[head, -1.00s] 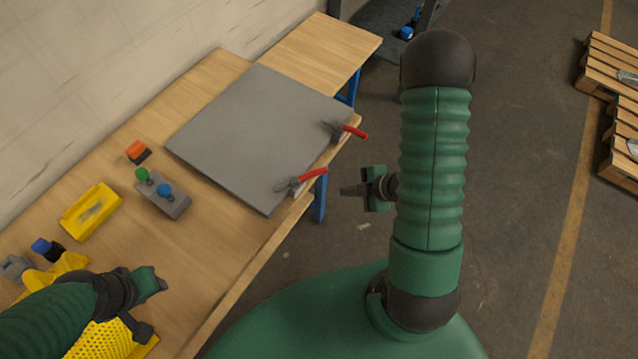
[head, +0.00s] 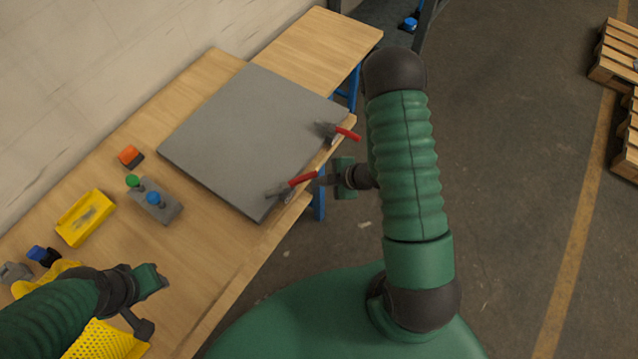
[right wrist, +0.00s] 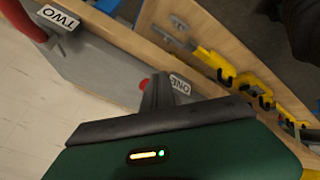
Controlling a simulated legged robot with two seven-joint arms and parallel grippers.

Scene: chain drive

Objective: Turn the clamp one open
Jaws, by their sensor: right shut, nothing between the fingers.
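Two toggle clamps with red handles sit along the front edge of the grey board. The nearer clamp (head: 290,186) stands by a label that appears to read ONE (right wrist: 180,84). Its red handle slants across the board's edge. The farther clamp (head: 338,131) has the label TWO (right wrist: 58,17). My right gripper (head: 322,180) is shut and empty, just right of the nearer clamp's handle end. In the right wrist view its fingers (right wrist: 158,92) partly hide that red handle; contact cannot be told. My left gripper (head: 158,282) hangs over the table's near left; its fingers are unclear.
The grey board (head: 240,130) lies on the wooden table (head: 205,255). A grey block with green and blue knobs (head: 155,203), an orange-black piece (head: 131,157) and a yellow tray (head: 84,218) lie left of it.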

